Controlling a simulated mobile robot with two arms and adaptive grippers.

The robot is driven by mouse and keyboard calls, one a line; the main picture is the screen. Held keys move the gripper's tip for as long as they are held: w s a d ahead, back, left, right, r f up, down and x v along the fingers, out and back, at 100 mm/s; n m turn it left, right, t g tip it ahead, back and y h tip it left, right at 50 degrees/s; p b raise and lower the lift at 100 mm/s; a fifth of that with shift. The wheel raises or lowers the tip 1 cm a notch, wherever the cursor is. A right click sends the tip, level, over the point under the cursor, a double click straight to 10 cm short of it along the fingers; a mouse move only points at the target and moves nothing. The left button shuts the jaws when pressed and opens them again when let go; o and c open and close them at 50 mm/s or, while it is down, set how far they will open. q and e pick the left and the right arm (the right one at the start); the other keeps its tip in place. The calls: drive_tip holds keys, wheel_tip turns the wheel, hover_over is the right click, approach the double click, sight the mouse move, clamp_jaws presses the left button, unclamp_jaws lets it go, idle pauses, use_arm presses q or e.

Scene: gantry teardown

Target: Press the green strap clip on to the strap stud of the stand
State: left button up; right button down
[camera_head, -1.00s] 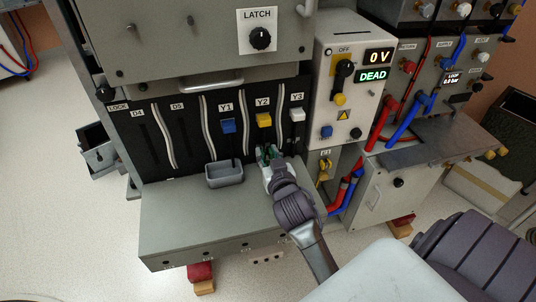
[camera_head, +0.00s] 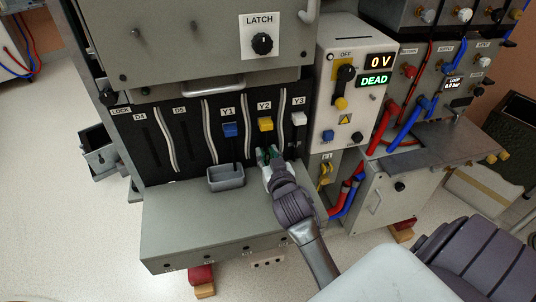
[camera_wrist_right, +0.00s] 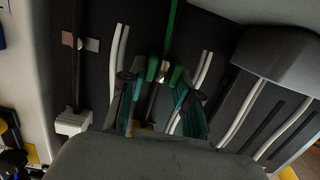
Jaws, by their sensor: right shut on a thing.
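My right gripper (camera_head: 268,154) is at the front of the black panel, below the yellow Y2 plug (camera_head: 265,124). In the right wrist view its two fingers (camera_wrist_right: 158,108) close around the green strap clip (camera_wrist_right: 176,76), and a green strap (camera_wrist_right: 172,28) runs up from it. A small pale metal piece (camera_wrist_right: 162,70) shows between the green parts; it may be the strap stud, but I cannot tell whether the clip is seated on it. In the head view the gripper mostly hides the clip. My left gripper is not in view.
A grey bin (camera_head: 227,178) is just left of the gripper, above the grey ledge (camera_head: 205,225). The blue Y1 plug (camera_head: 230,130) and white Y3 plug (camera_head: 299,119) flank Y2. The switch box (camera_head: 350,110) reads 0 V and DEAD. Red and blue hoses are at right.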

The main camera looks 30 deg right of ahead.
drive_tip(key=shift+w, duration=0.1)
drive_tip(key=shift+w+d, duration=0.1)
drive_tip(key=shift+w, duration=0.05)
drive_tip(key=c, duration=0.7)
unclamp_jaws()
drive_tip(key=shift+w, duration=0.1)
drive_tip(key=shift+c, duration=0.2)
